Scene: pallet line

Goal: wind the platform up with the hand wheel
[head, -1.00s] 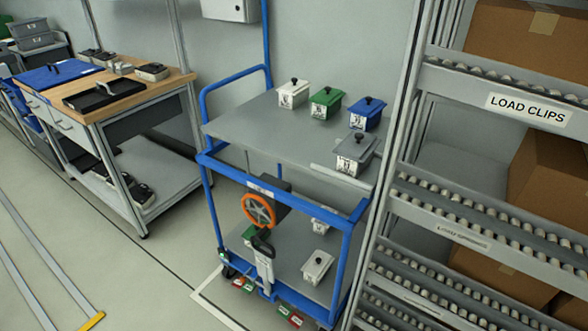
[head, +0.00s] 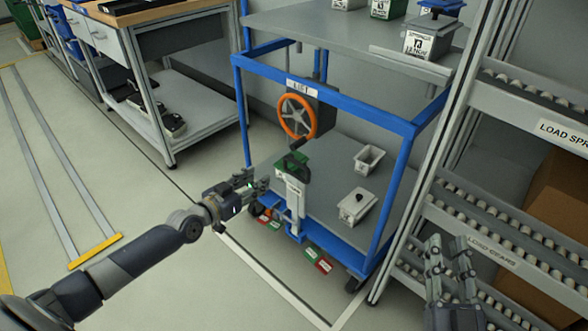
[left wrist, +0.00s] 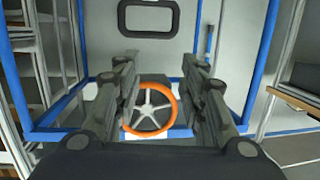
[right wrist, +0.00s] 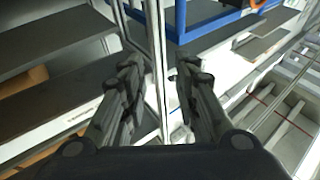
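The hand wheel (head: 297,117) is an orange ring with grey spokes, mounted on a dark box under the LIFT label of the blue-framed cart. The grey platform (head: 345,32) is the cart's upper deck, carrying several small lidded boxes. My left gripper (head: 252,183) is open and empty, in front of the cart, lower and left of the wheel. In the left wrist view the wheel (left wrist: 150,107) shows between the open fingers (left wrist: 160,85), apart from them. My right gripper (head: 452,262) is open and empty at the lower right, before the roller rack; the right wrist view shows its spread fingers (right wrist: 158,90).
The roller rack (head: 500,225) is close on the right; open floor (head: 110,170) lies left.

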